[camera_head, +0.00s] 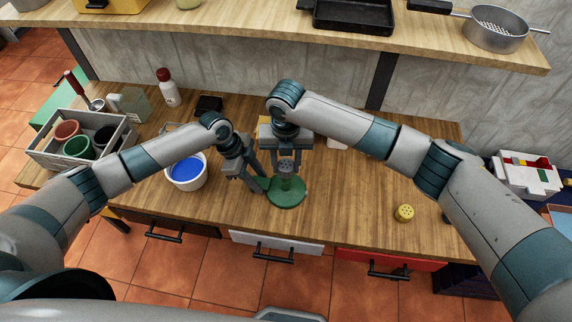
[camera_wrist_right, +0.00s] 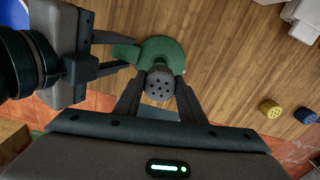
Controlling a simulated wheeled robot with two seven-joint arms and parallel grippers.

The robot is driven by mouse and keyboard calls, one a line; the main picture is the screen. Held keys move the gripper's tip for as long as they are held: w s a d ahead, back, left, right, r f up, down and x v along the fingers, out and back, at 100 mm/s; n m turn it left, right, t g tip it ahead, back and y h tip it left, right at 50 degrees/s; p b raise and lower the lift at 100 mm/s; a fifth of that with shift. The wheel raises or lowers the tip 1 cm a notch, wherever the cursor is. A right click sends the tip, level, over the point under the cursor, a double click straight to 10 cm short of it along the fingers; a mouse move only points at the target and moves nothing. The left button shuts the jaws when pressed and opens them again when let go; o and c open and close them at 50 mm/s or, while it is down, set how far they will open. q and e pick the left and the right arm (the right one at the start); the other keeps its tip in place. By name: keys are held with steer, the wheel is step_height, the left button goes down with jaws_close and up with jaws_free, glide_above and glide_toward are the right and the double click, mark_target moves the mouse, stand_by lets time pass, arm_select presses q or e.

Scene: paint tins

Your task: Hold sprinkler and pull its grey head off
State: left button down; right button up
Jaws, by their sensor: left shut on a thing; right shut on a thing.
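The green sprinkler (camera_head: 287,196) stands upright on the wooden table, with its round base flat on the top. It also shows in the right wrist view (camera_wrist_right: 160,48). Its grey perforated head (camera_wrist_right: 160,85) sits at the top, in line with the green body; whether the two are still joined is hard to see. My left gripper (camera_head: 264,186) is shut on the green body from the left side. My right gripper (camera_head: 286,168) comes from above and is shut on the grey head, one finger on each side.
A yellow perforated head (camera_head: 404,213) lies to the right, with a blue one (camera_wrist_right: 305,116) beside it. A white bucket with blue contents (camera_head: 187,170) stands close left of my left gripper. A crate of pots (camera_head: 78,157) is further left. The front right table is mostly clear.

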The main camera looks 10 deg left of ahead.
mark_target(286, 164)
steer(key=shift+r, duration=0.15)
stand_by(0.3)
steer(key=shift+r, duration=1.9)
steer(key=s+d+f, duration=0.1)
steer(key=d+f, duration=0.1)
steer(key=d, duration=0.7)
steer(key=s+d+f, duration=0.2)
steer(key=d+f, duration=0.1)
steer(key=d, duration=0.6)
steer(key=shift+f, duration=0.25)
steer(key=shift+f, duration=0.15)
steer(key=shift+w+f, duration=0.1)
steer(key=shift+f, duration=2.9)
